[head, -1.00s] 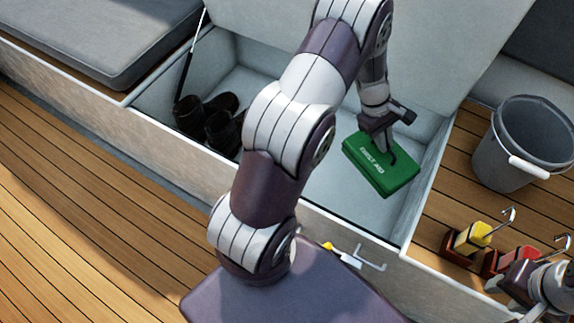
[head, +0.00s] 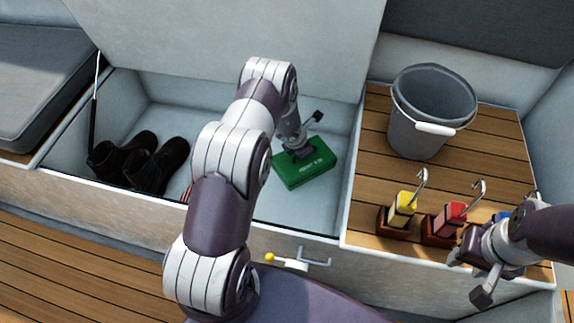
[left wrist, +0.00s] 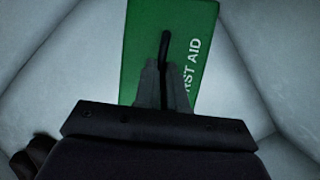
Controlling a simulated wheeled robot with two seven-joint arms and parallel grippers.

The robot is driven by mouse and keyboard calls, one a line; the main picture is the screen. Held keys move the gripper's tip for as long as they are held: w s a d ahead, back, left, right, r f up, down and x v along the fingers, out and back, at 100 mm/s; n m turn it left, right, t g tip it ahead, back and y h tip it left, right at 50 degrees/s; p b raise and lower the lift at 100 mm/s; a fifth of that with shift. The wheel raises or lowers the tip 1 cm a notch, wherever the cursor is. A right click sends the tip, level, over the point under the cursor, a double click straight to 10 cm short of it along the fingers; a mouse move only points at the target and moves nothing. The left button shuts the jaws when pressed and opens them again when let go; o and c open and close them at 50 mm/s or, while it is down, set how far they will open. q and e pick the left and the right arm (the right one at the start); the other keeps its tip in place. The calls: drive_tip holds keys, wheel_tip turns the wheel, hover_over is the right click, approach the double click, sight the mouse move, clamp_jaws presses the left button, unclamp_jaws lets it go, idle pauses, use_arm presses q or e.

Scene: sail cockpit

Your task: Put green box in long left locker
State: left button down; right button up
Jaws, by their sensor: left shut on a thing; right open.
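The green first aid box (head: 318,166) is inside the open long locker (head: 215,92), towards its right end. My left gripper (head: 301,152) reaches down into the locker and is shut on the box's dark handle. The left wrist view shows the green top (left wrist: 208,28) with white "FIRST AID" lettering and the handle between the fingers. I cannot tell whether the box touches the locker floor. My right gripper (head: 469,277) is open and empty, low at the right near the front edge of the wooden bench.
Dark boots (head: 157,165) stand in the locker's left part. The raised lid (head: 200,40) leans behind. A grey bucket (head: 432,112) and yellow (head: 403,208) and red (head: 451,217) handled blocks stand on the bench at right. A yellow-knobbed crank (head: 290,263) sits on the front wall.

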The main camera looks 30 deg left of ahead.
use_arm(q)
wheel_tip(320, 180, down, 3)
drive_tip(key=shift+w+r+b, duration=0.1)
drive_tip(key=shift+w+b, duration=0.05)
drive_tip(key=shift+b, duration=0.2)
wheel_tip(320, 180, down, 4)
drive_tip(key=shift+r+b, duration=0.2)
drive_tip(key=shift+b, duration=0.55)
drive_tip(key=shift+r, duration=0.1)
use_arm(e)
wheel_tip(320, 180, down, 3)
drive_tip(key=shift+r, duration=0.1)
use_arm(q)
drive_tip(key=shift+f, duration=0.2)
drive_tip(key=c, duration=1.2)
unclamp_jaws()
